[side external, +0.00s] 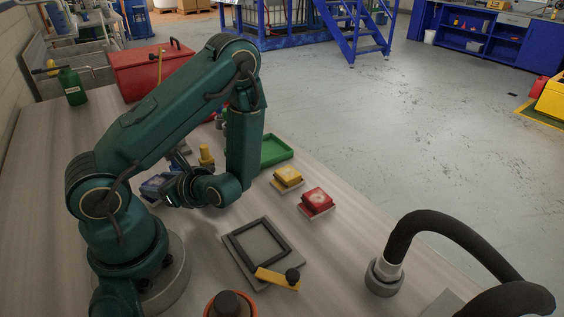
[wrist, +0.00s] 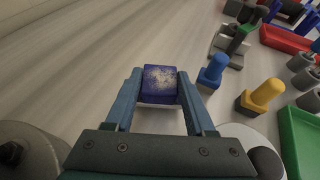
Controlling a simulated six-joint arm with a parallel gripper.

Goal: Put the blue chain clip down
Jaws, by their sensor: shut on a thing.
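The blue chain clip (wrist: 160,84) is a small blue block with a worn, pale-speckled top. In the wrist view it sits between the two fingers of my gripper (wrist: 158,82), which is shut on it. A pale strip shows along its lower edge. In the side external view my gripper (side external: 178,190) is low over the table beside my forearm, with the blue clip (side external: 154,186) at its left. I cannot tell whether the clip touches the table.
A blue peg (wrist: 212,71) and a yellow peg (wrist: 260,95) stand right of the clip. A green tray (side external: 277,150), a yellow clip (side external: 288,176), a red clip (side external: 317,199) and a grey plate with a dark frame (side external: 233,272) share the table. Bare table lies left of the clip.

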